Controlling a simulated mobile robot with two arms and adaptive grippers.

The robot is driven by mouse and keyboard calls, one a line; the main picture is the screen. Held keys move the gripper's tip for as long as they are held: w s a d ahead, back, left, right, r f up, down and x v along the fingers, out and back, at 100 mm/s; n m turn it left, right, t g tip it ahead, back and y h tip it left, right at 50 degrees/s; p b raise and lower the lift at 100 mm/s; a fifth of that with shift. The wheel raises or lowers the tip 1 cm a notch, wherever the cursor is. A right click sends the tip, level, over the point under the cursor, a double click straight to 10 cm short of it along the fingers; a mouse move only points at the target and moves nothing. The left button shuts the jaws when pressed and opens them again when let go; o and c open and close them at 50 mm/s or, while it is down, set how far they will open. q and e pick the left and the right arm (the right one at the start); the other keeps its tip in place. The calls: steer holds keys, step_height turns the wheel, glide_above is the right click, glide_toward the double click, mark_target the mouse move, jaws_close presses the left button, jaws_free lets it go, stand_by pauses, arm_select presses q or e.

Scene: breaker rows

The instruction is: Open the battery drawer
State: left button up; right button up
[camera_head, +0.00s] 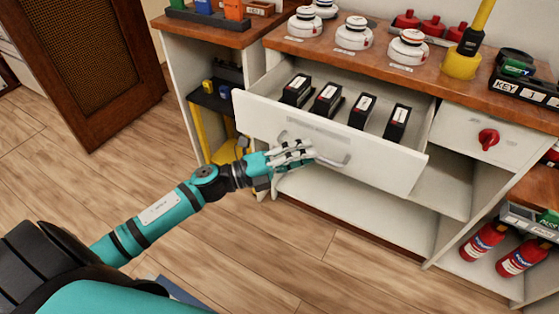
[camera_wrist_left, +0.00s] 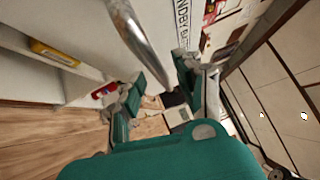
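The battery drawer (camera_head: 390,172) is white and stands pulled out from the cabinet in the head view. Several black batteries (camera_head: 327,99) with white labels stand inside it. A curved metal handle (camera_head: 345,161) is on its front, and it also shows in the left wrist view (camera_wrist_left: 137,42). My right gripper is not in view.
A drawer with a red knob (camera_head: 488,139) is closed at the right. Fire extinguishers (camera_head: 482,241) stand on the low right shelf. White round devices (camera_head: 354,34) and a yellow tool (camera_head: 463,62) stand on the wooden top. The wooden floor before the cabinet is clear.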

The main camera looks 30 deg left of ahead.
arm_select(q)
steer(key=v, duration=1)
steer(key=shift+a, duration=0.2)
steer(key=shift+s, duration=0.15)
